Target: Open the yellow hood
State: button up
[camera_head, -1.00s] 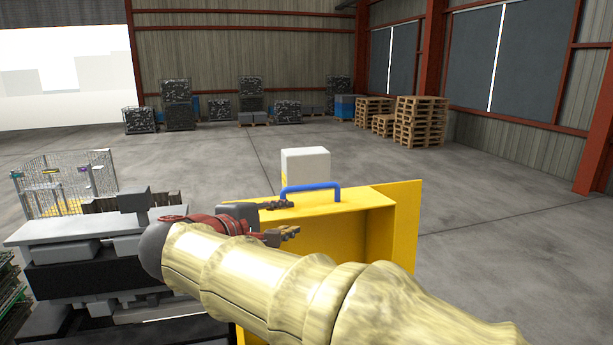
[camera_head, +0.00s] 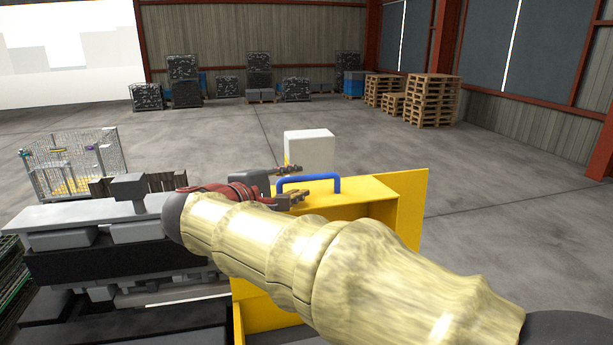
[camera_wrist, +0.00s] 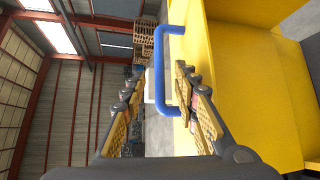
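The yellow hood (camera_head: 345,196) is a box-like cover with a blue bar handle (camera_head: 325,178) on its top edge. My gripper (camera_head: 287,184) is open, its fingers pointing right at the handle's left end. In the wrist view, the blue handle (camera_wrist: 160,68) lies between the lines of my two open fingers (camera_wrist: 160,97), nearer the right finger. I see no clear grip on it. The yellow hood (camera_wrist: 235,85) fills the right of that view. My arm hides much of the hood's front in the head view.
A grey and black machine (camera_head: 115,240) stands left of the hood. A white box (camera_head: 310,150) is behind the handle. A wire cage (camera_head: 75,160) stands at the left, and wooden pallets (camera_head: 433,100) are stacked at the back right. The floor on the right is clear.

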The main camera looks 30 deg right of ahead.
aim_at(303, 180)
jog(key=shift+p+x, duration=0.55)
jog(key=shift+x, duration=2.05)
jog(key=c, duration=0.3)
jog(key=c, duration=0.4)
jog(key=shift+f, duration=0.1)
grip_shut()
